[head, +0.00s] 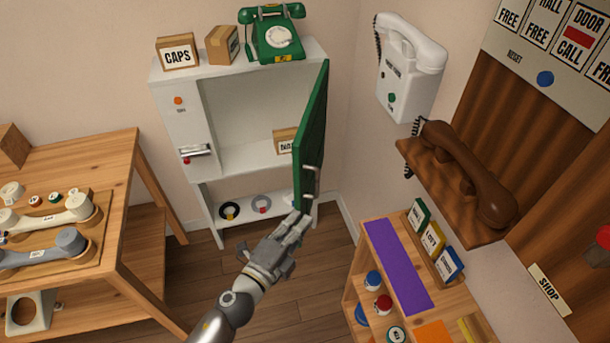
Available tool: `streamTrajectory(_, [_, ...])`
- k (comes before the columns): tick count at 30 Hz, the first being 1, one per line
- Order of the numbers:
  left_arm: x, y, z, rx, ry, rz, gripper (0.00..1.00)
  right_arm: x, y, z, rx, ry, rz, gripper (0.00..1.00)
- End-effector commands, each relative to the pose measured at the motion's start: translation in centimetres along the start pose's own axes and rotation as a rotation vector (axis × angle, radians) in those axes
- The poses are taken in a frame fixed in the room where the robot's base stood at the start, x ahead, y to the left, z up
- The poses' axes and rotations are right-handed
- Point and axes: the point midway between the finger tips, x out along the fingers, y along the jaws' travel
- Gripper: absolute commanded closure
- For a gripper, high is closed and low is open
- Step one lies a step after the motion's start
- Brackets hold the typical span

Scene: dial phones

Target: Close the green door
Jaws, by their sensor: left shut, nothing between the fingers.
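The green door (312,140) stands swung open on the right side of the white cabinet (232,99), so the shelves inside show. A metal handle (311,178) sits low on the door's face. My left gripper (301,216) is shut and empty, just below the door's lower edge and the handle. From this view I cannot tell whether its fingertips touch the door. My right gripper is not in view.
A green dial phone (273,35) and boxes stand on the cabinet. A wooden table (125,170) with handsets is at left. A low shelf (372,262) with a purple mat (396,262) is at right. A white wall phone (405,75) hangs near the door. Floor between is clear.

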Motion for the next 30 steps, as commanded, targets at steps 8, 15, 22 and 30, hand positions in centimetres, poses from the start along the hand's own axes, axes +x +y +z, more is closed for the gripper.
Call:
streamTrajectory(8, [1.9, -1.8, -0.6, 0.043, 0.016, -0.033, 1.00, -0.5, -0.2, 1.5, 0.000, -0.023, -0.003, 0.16])
streamTrajectory(15, [6.8, -1.9, -0.7, 0.039, 0.015, -0.033, 1.00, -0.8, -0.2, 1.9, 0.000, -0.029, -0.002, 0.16])
streamTrajectory(22, [9.8, -1.8, 0.3, 0.042, 0.012, -0.027, 1.00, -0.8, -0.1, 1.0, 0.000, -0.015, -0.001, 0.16])
streamTrajectory(30, [8.9, -1.9, 2.9, 0.039, 0.015, -0.028, 1.00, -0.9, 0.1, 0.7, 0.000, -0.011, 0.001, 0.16])
